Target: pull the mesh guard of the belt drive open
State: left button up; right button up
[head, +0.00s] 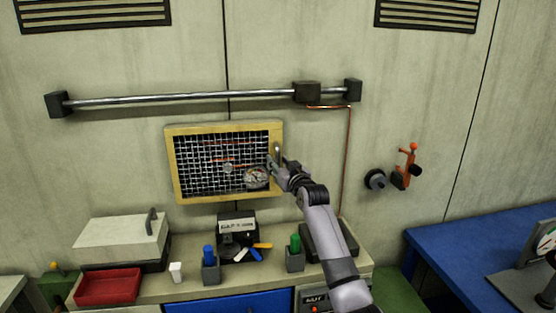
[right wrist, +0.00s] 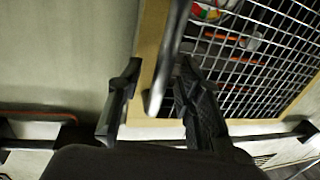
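The mesh guard (head: 178,172) is a wire grid in a yellow frame on the wall, and it looks shut. A gauge and reddish parts show behind its mesh. Its grey bar handle (head: 277,151) is on the right side of the frame. My right gripper (head: 276,165) is at this handle. In the right wrist view the guard's frame (right wrist: 151,45) and handle (right wrist: 170,50) are close, and the handle passes between the two spread fingers of the gripper (right wrist: 155,97). I cannot tell whether either finger touches it. My left gripper is not in view.
A metal rail (head: 180,97) runs above the guard, with a thin copper pipe (head: 348,160) to the right. A bench below holds a red tray (head: 107,287), a lidded box (head: 120,240) and blue and green-topped items. An orange lever (head: 408,165) is on the wall at right.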

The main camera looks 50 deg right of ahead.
jog(key=shift+w+d, duration=0.2)
jog(key=shift+w, duration=0.1)
jog(key=shift+c, duration=0.6)
grip_shut()
